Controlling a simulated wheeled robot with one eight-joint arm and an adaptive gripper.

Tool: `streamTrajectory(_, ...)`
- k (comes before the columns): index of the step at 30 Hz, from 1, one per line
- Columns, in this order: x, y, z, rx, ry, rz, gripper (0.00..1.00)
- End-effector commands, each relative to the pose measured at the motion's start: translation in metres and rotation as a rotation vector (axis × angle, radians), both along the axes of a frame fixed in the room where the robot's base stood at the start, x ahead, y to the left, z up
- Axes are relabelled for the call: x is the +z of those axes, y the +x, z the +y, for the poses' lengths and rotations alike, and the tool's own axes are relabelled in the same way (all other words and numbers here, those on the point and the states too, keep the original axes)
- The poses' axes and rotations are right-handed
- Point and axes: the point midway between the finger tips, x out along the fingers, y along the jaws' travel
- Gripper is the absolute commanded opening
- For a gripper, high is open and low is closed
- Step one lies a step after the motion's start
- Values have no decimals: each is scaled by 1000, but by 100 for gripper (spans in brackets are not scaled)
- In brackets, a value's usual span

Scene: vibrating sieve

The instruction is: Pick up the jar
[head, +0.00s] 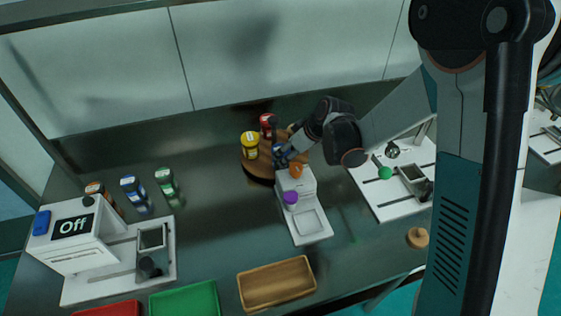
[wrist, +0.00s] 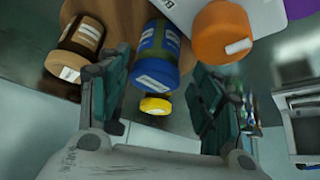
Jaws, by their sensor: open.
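My gripper (wrist: 160,118) is open, with its two fingers on either side of a blue jar (wrist: 158,58) in the wrist view; nothing shows between the fingertips but the jar's end and a yellow-lidded jar (wrist: 156,104) beyond. A dark jar with a tan lid (wrist: 78,50) is left of the left finger. An orange jar (wrist: 223,32) is up and right of the blue one. In the head view my gripper (head: 284,156) is at the right side of a round wooden stand (head: 258,170) holding a yellow jar (head: 250,145) and a red jar (head: 268,122). My arm partly hides the stand.
A white device (head: 312,222) beside the stand bears the orange jar and a purple jar (head: 290,198). Several jars (head: 165,182) stand at left behind a machine marked Off (head: 70,235). A wooden tray (head: 277,302) and a green tray (head: 185,300) lie in front.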

Motion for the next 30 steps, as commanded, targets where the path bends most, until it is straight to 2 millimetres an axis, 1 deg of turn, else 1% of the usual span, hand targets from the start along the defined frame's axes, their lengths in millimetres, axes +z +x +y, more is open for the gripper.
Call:
streamTrajectory(1, -6, 2, 3, 1, 0, 0, 59)
streamTrajectory(8, -14, 6, 7, 1, 1, 1, 59)
streamTrajectory(11, -24, 11, 11, 0, 1, 1, 59)
streamTrajectory(15, -43, 19, 18, 1, 1, 1, 59)
streamTrajectory(18, -52, 24, 24, 1, 1, 1, 59)
streamTrajectory(26, -52, 25, 25, 0, 1, 1, 59)
streamTrajectory(27, -52, 25, 25, 0, 1, 1, 50)
streamTrajectory(29, -52, 25, 25, 0, 1, 1, 36)
streamTrajectory(30, -52, 25, 25, 0, 1, 1, 27)
